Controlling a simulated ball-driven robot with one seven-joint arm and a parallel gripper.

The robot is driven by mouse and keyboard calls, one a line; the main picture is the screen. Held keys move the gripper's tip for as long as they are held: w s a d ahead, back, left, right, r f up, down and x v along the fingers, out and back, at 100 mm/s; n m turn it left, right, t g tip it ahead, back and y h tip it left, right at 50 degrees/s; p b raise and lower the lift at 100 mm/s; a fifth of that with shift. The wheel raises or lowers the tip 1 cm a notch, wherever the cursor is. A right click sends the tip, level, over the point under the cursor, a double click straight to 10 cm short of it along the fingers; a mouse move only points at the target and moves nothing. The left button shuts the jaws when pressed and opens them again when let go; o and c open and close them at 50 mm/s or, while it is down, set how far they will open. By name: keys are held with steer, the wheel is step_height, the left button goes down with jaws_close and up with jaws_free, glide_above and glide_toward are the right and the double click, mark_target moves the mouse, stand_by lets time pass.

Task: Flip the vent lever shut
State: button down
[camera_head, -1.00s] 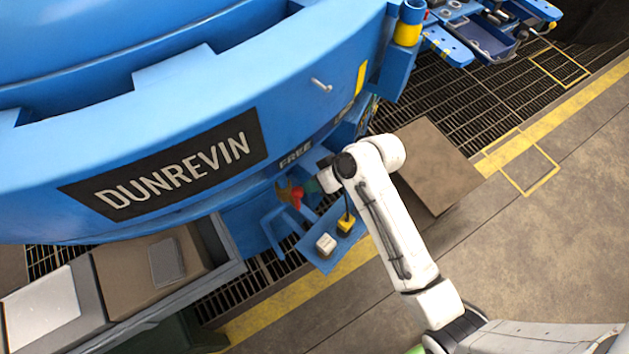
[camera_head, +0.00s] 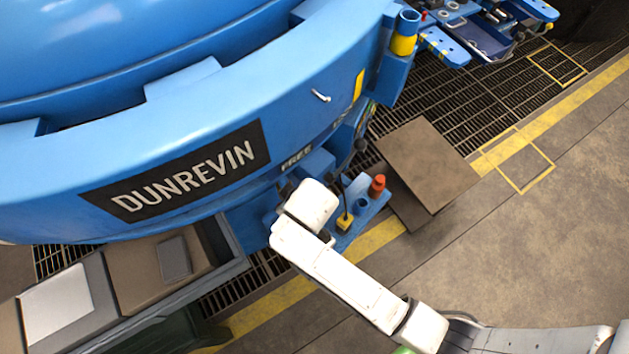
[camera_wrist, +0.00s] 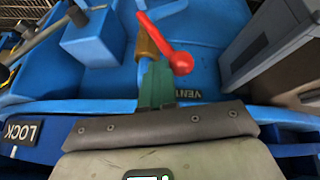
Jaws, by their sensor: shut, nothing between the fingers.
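The vent lever (camera_wrist: 165,42) is a red bar with a round red knob (camera_wrist: 180,62). In the wrist view it slants from the upper middle down to the right, beside an orange-brown cylindrical part (camera_wrist: 147,42). A "VENT" label (camera_wrist: 190,94) is on the blue panel right of the fingers. My gripper (camera_wrist: 158,72) shows green fingers, shut and empty, just below and left of the knob. I cannot tell whether they touch it. In the head view my white wrist hides the lever and the fingers.
The blue "DUNREVIN" furnace (camera_head: 150,170) fills the left. A blue shelf (camera_head: 372,212) holds an orange-red cylinder (camera_head: 377,186) and a yellow block (camera_head: 344,222). A "LOCK" label (camera_wrist: 20,132) is at left in the wrist view.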

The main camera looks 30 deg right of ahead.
steer(key=s+a+f+n+t+h+b, duration=0.1)
steer(key=a+f+h+b, duration=0.5)
steer(key=a+f+b, duration=0.1)
steer(key=shift+a+n+h+b, duration=0.35)
steer(key=shift+a+n+h, duration=0.05)
steer(key=shift+a, duration=0.3)
steer(key=shift+f, duration=0.15)
